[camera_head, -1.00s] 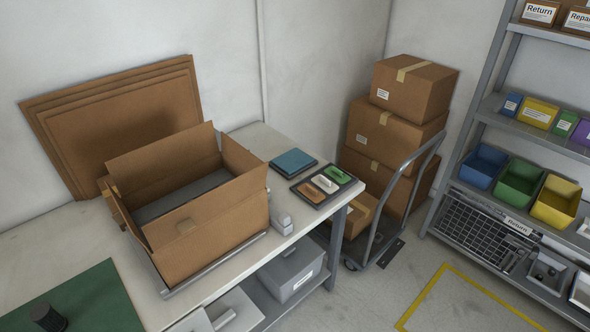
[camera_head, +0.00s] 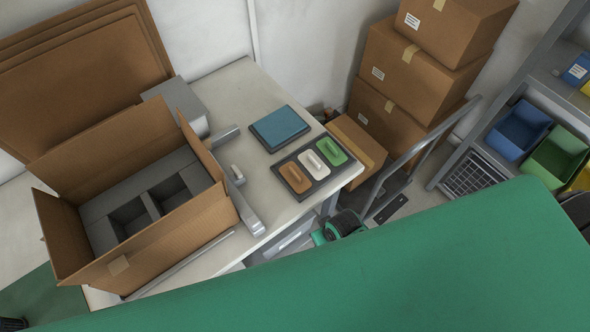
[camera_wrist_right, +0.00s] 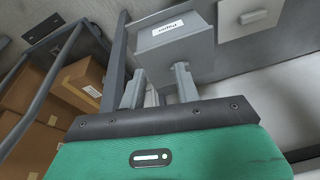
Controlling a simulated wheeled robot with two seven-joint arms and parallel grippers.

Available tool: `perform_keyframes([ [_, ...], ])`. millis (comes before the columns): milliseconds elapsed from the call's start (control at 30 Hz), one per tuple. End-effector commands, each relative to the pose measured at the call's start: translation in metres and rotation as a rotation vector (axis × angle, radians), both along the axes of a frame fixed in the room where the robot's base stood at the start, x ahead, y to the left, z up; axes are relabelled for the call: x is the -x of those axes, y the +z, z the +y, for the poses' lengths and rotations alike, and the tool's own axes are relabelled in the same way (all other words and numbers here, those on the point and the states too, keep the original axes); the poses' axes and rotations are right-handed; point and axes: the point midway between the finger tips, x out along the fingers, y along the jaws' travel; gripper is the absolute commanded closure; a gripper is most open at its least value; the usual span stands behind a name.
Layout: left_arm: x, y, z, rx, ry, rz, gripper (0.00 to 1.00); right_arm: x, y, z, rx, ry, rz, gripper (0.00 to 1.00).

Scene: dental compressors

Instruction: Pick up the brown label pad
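The brown label pad (camera_head: 296,178) lies in the front-left slot of a dark tray (camera_head: 320,186) near the right end of the workbench. A white pad (camera_head: 314,164) and a green pad (camera_head: 331,151) sit beside it in the same tray. My right gripper (camera_wrist_right: 158,80) shows in the right wrist view with its two grey fingers apart and nothing between them. A grey bin is behind the fingers there. No pad shows in that view. In the head view my green arm covers the lower right, and the right fingers cannot be seen. My left gripper is not in view.
A blue pad (camera_head: 279,128) lies behind the tray. An open carton (camera_head: 135,225) with a grey divided insert stands left on the bench (camera_head: 262,187), with grey metal parts (camera_head: 245,203) beside it. Stacked boxes (camera_head: 406,80) stand right. The labelled grey bin (camera_wrist_right: 175,45) is near my right fingers.

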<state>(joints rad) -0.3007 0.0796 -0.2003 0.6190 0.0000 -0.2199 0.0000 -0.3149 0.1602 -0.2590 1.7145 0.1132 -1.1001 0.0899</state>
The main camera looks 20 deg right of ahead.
Motion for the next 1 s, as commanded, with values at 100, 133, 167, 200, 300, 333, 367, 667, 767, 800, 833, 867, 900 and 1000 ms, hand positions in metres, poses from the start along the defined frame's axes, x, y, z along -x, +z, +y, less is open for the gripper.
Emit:
perform_keyframes([
  [100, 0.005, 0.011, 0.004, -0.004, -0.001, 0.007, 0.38, -0.010, 0.065, 0.010, -0.020, 0.014, -0.023, 0.67],
  [133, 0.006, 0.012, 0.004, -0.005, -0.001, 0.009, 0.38, -0.011, 0.078, 0.012, -0.025, 0.017, -0.026, 0.67],
  [167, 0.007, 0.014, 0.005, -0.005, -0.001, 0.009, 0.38, -0.012, 0.091, 0.014, -0.029, 0.020, -0.030, 0.67],
  [200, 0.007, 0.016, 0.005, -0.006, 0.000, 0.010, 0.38, -0.012, 0.108, 0.017, -0.034, 0.026, -0.034, 0.67],
  [300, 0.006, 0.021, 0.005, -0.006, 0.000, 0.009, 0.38, -0.016, 0.148, 0.024, -0.050, 0.042, -0.047, 0.67],
  [333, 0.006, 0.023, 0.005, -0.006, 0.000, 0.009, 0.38, -0.018, 0.162, 0.028, -0.058, 0.050, -0.051, 0.67],
  [367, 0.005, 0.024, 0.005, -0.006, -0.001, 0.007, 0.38, -0.023, 0.174, 0.034, -0.071, 0.062, -0.053, 0.67],
  [667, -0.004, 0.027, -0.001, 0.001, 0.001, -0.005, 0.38, -0.063, 0.212, 0.074, -0.131, 0.140, -0.023, 0.67],
  [767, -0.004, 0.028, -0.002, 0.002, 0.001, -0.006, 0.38, -0.077, 0.226, 0.085, -0.135, 0.170, -0.001, 0.67],
  [800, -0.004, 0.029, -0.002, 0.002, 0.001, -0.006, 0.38, -0.083, 0.233, 0.089, -0.132, 0.182, 0.010, 0.67],
  [833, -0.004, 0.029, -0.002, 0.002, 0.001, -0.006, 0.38, -0.087, 0.237, 0.091, -0.128, 0.189, 0.020, 0.67],
  [867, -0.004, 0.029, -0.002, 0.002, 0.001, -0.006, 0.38, -0.091, 0.242, 0.092, -0.122, 0.196, 0.031, 0.67],
  [900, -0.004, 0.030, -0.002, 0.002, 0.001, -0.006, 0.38, -0.096, 0.248, 0.094, -0.113, 0.205, 0.045, 0.67],
  [1000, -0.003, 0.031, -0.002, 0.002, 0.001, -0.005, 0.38, -0.109, 0.262, 0.093, -0.079, 0.216, 0.085, 0.67],
])
